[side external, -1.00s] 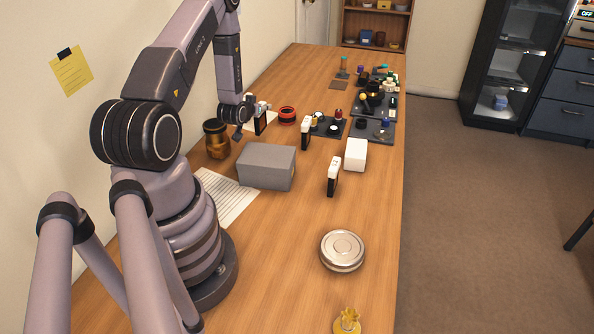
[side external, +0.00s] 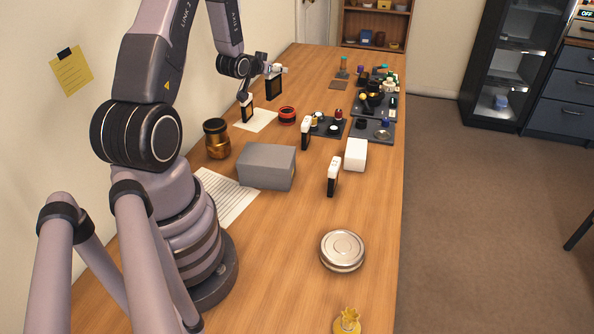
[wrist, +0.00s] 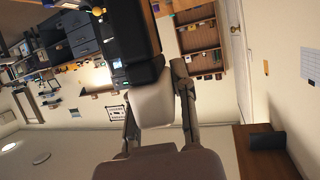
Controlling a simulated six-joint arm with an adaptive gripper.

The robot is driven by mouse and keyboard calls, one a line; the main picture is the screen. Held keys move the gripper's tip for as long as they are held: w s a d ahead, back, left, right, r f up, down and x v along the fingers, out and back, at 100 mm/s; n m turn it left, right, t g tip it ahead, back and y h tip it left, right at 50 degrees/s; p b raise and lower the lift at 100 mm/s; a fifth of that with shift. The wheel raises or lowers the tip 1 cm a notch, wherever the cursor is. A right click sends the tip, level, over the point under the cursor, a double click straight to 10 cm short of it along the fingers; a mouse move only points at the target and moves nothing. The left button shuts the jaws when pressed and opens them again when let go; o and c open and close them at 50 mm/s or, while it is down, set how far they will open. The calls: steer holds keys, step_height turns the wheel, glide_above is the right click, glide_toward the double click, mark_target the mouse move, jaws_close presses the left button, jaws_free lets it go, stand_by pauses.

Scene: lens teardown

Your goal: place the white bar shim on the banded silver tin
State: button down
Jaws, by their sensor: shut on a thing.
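My gripper (side external: 277,71) is raised above the far left part of the table, turned roughly sideways. In the wrist view its two fingers (wrist: 155,92) are shut on a pale white piece, which I take as the white bar shim (wrist: 152,106). Dark shapes lie just beyond it, and I cannot tell whether they belong to it. The banded silver tin (side external: 342,247) stands upright and closed at the near right of the table, far from my gripper. Its round lid is bare.
A grey box (side external: 266,166), a brown jar (side external: 216,139) and a white block (side external: 356,155) stand mid-table. Dark trays (side external: 372,131) hold small parts behind. A gold gear-like piece (side external: 347,321) is in front of the tin.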

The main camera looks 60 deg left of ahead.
steer(key=w+d+m+t+h, duration=0.1)
steer(key=w+d+m+h, duration=0.25)
steer(key=d, duration=0.35)
steer(key=w+d+m+t+h, duration=0.1)
steer(key=w+d+m+h, duration=0.25)
steer(key=d, duration=0.35)
steer(key=m+g+h, duration=1.3)
steer(key=m+h, duration=0.1)
steer(key=m, duration=0.3)
glide_above(349, 253)
step_height(349, 253, down, 13)
steer(key=shift+f, duration=0.2)
steer(key=c, duration=0.9)
jaws_free()
steer(key=shift+c, duration=0.2)
